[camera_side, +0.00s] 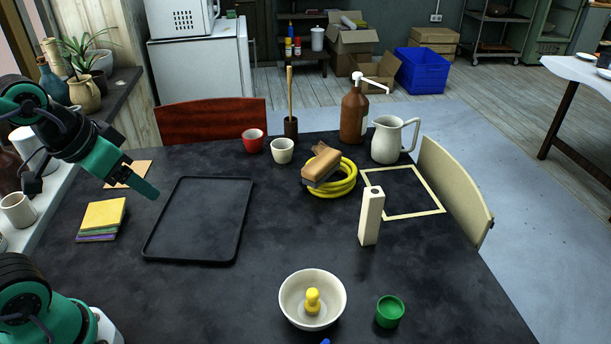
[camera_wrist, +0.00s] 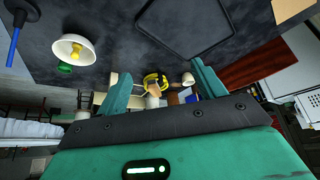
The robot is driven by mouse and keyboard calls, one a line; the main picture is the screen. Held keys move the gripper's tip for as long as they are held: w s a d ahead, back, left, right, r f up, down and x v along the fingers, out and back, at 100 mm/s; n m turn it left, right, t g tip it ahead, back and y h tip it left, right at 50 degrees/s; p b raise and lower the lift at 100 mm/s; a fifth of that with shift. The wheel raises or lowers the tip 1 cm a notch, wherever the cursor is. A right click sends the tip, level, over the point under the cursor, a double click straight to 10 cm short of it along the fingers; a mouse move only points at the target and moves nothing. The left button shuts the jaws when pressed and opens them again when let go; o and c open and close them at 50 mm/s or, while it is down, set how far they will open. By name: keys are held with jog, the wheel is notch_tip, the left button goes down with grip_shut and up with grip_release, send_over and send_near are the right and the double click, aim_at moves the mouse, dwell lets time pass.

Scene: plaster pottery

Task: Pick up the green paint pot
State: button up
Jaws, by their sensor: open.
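The green paint pot (camera_side: 390,312) stands upright on the dark table near the front edge, just right of a white bowl (camera_side: 287,296). In the wrist view the green pot (camera_wrist: 65,68) is small, at the left, partly hidden by the bowl (camera_wrist: 62,45). My gripper (camera_side: 148,188) is at the left of the table, raised above it near the black tray, far from the pot. In the wrist view its two teal fingers (camera_wrist: 163,86) are spread apart with nothing held between them.
A black tray (camera_side: 153,246) lies at left. A yellow shaker-like piece (camera_side: 312,300) sits in the bowl. A cream block (camera_side: 370,218) stands mid-right. A yellow hose coil (camera_side: 340,188), jug (camera_side: 386,140) and brown bottle (camera_side: 353,112) are behind. The table between tray and bowl is clear.

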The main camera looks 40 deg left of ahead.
jog(key=w+d+m+g+h, duration=0.1)
jog(key=w+d+m+g, duration=0.25)
jog(key=w+d, duration=1.45)
jog(key=shift+w+d+f+m+g+y, duration=0.3)
jog(key=shift+d+f+m, duration=0.5)
jog(key=shift+d+f, duration=2.7)
jog(key=shift+w+d+f+m+g+y, duration=0.15)
jog(key=shift+d+f+m+g, duration=0.45)
jog(key=shift+d+f, duration=2.9)
jog(key=shift+w+d+f+m+g+y, duration=0.15)
jog(key=shift+d+f+m, duration=0.8)
jog(key=shift+d+f, duration=2.5)
jog(key=shift+d+r, duration=0.8)
jog(key=shift+d, duration=0.05)
